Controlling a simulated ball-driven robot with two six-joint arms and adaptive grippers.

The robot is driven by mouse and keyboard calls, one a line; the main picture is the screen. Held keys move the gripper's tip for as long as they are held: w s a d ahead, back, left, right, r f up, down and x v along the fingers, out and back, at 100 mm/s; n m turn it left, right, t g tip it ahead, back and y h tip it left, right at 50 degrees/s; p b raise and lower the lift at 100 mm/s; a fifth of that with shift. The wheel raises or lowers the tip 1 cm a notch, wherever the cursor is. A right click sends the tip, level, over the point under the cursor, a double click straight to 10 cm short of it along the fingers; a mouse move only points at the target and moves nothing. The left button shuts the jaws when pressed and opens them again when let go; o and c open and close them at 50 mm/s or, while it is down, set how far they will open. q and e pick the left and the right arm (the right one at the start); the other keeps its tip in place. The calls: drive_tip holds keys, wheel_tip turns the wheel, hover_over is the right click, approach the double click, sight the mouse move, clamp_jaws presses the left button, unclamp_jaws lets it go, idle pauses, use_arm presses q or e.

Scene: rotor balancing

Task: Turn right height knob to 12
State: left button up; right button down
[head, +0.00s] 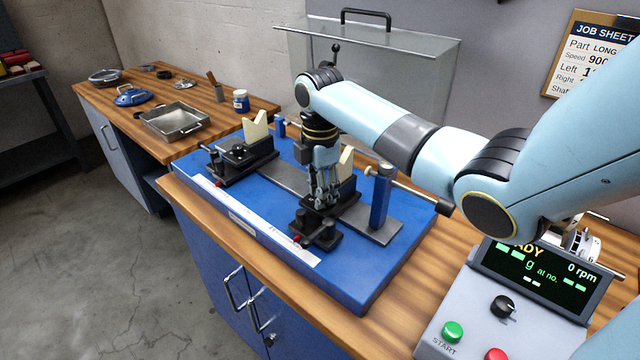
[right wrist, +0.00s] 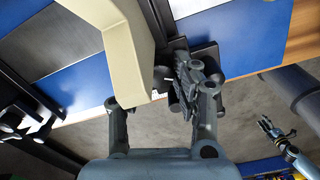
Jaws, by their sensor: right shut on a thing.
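The blue balancing stand (head: 365,280) carries two black supports with cream V-blocks. The right support (head: 345,190) is the nearer one to the job sheet; its cream block (head: 346,158) shows large in the right wrist view (right wrist: 128,45). My right gripper (head: 322,200) points down at this support, shut on a small dark part that I take to be the right height knob. In the right wrist view the fingers (right wrist: 165,110) close around dark parts beside the cream block; the knob and its scale are mostly hidden. My left gripper (right wrist: 277,137) shows small over the floor.
The left support (head: 240,155) stands farther back on the stand. A blue post with a rod (head: 380,195) rises just right of my right gripper. The control console (head: 510,300) is at front right. A clear guard (head: 370,75) stands behind. A metal tray (head: 175,122) sits at left.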

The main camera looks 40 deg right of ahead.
drive_tip(key=shift+r+m+p, duration=0.2)
drive_tip(key=shift+m+p, duration=0.2)
drive_tip(key=shift+p, duration=0.25)
drive_tip(key=shift+m, duration=0.3)
drive_tip(key=shift+f, duration=0.15)
drive_tip(key=c, duration=1)
unclamp_jaws()
wheel_tip(320, 180, up, 12)
drive_tip(key=shift+f, duration=0.1)
